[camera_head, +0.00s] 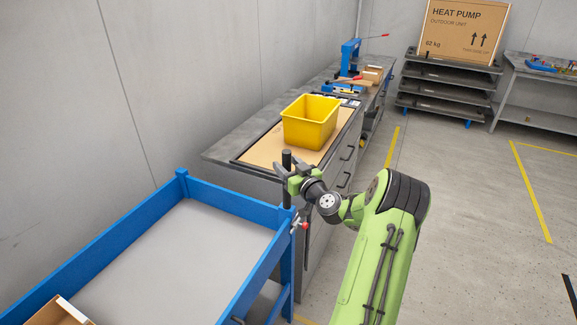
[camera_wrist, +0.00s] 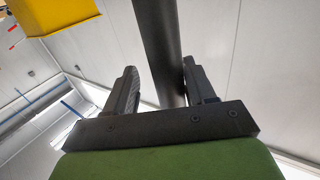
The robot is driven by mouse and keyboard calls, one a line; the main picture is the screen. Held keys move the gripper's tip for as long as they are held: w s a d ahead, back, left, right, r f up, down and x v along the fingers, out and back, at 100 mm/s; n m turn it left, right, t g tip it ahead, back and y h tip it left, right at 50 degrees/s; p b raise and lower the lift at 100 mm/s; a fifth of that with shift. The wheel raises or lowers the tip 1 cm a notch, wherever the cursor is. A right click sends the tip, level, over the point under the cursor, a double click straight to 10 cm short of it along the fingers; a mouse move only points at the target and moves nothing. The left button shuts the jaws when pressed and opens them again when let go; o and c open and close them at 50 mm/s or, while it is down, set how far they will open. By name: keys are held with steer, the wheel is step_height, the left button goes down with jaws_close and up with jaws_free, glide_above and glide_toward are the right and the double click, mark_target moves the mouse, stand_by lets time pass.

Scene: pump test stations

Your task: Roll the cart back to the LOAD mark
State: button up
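The cart (camera_head: 184,248) has blue rails and a grey deck and stands at the lower left in the head view. My gripper (camera_head: 286,172) is at this post, pointing left. In the wrist view the dark post (camera_wrist: 160,45) passes between the two fingers of my gripper (camera_wrist: 160,90). The right finger is close to or touching it, and a gap shows at the left finger, so the gripper looks open around the post. No LOAD mark can be made out.
A grey workbench (camera_head: 221,153) stands behind the cart along the wall, with a yellow bin (camera_head: 310,121) and a blue press (camera_head: 350,57). A brown carton (camera_head: 60,312) sits on the cart's deck. Yellow lines (camera_head: 530,190) mark the clear floor at right.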

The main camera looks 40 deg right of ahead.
steer(key=shift+d, duration=0.1)
stand_by(0.4)
steer(key=shift+s, duration=0.2)
steer(key=b+v, duration=0.4)
steer(key=v, duration=1.1)
steer(key=shift+s, duration=0.15)
